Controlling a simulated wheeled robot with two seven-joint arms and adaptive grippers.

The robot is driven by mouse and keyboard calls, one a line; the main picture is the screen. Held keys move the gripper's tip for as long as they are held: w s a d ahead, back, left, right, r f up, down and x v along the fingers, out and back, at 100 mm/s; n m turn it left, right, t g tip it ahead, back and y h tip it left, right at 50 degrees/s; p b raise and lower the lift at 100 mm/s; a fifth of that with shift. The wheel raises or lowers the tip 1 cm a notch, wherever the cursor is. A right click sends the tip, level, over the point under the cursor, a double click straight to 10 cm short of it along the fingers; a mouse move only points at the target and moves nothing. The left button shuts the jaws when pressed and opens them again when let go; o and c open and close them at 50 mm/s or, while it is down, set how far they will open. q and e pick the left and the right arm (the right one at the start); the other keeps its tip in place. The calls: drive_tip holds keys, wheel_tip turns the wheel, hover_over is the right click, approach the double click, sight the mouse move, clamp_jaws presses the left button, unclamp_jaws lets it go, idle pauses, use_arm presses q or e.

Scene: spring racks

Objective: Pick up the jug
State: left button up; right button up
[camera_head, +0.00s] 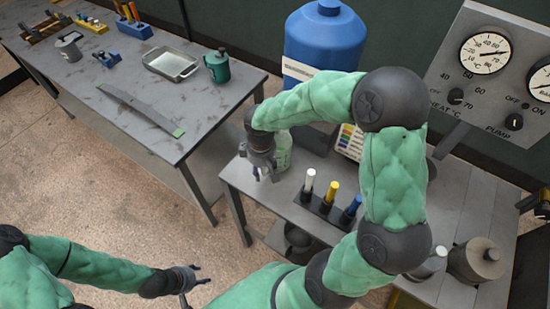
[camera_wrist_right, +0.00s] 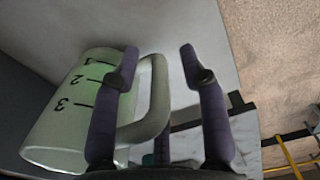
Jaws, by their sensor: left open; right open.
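The jug (camera_wrist_right: 75,120) is a clear measuring jug with black marks 1, 2, 3 and a pale green tint. In the head view the jug (camera_head: 284,150) stands on the right-hand bench, partly hidden behind my right gripper (camera_head: 262,172). In the right wrist view my right gripper (camera_wrist_right: 158,52) is open. The jug's handle shows between its two fingers, and the left finger overlaps the gap between body and handle. I cannot tell whether a finger touches it. My left gripper (camera_head: 193,280) is open and empty, low over the floor, away from both benches.
A rack (camera_head: 318,208) with white, yellow and blue cylinders stands right of the jug. A blue tank (camera_head: 325,40) is behind it, and a gauge panel (camera_head: 490,85) at the right. The left bench (camera_head: 100,75) holds a tray (camera_head: 171,64) and a dark green mug (camera_head: 217,67).

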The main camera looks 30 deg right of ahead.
clamp_jaws()
drive_tip(key=shift+r, duration=0.1)
drive_tip(key=shift+w+r, duration=0.1)
drive_tip(key=shift+r, duration=0.15)
